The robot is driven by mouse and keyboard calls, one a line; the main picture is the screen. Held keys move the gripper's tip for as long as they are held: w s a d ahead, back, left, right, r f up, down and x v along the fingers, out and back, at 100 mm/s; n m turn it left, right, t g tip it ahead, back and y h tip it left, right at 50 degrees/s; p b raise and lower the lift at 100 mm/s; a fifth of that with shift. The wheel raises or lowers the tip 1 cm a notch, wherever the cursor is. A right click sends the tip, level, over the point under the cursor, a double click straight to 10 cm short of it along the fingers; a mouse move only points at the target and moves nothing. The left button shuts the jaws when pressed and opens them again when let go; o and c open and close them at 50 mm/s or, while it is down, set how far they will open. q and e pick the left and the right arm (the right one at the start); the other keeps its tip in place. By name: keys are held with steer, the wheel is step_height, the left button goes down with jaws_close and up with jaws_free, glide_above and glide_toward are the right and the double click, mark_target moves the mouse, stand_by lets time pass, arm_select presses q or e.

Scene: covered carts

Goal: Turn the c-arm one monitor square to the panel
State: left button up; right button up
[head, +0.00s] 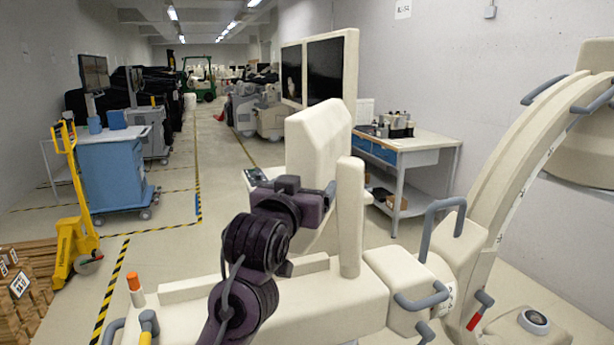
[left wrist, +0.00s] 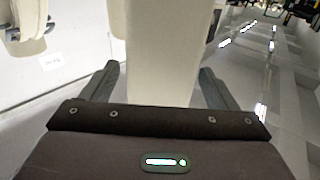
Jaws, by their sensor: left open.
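The c-arm's monitor unit, two dark screens side by side in a cream frame (head: 351,70), stands above the cream cart body and is seen at an angle, its screens facing left. Below it is a broad upright cream housing (head: 318,140). A small dark control panel (head: 256,176) shows at the housing's left side; I cannot tell if it is the panel meant. My left gripper (head: 318,192) is in front of the housing, partly hidden by its own wrist. In the left wrist view its fingers (left wrist: 157,86) are apart, with a cream upright part (left wrist: 160,45) ahead between them; contact is unclear.
A cream post (head: 350,215) stands just right of my left gripper. The large C-shaped arm (head: 535,150) and grey handles (head: 440,215) fill the right. A workbench (head: 420,143) stands behind. A blue cart (head: 113,165) and yellow pallet jack (head: 73,215) are left; the aisle between is clear.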

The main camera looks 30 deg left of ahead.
arm_select(q)
steer(key=shift+w+a, duration=0.15)
steer(key=shift+w, duration=0.55)
steer(key=shift+w+a, duration=0.1)
steer(key=shift+w, duration=0.2)
steer(key=c, duration=1.4)
steer(key=shift+w, duration=0.1)
arm_select(e)
steer(key=shift+w+a+r, duration=0.15)
steer(key=shift+w+r, duration=0.4)
steer(key=shift+w, duration=0.15)
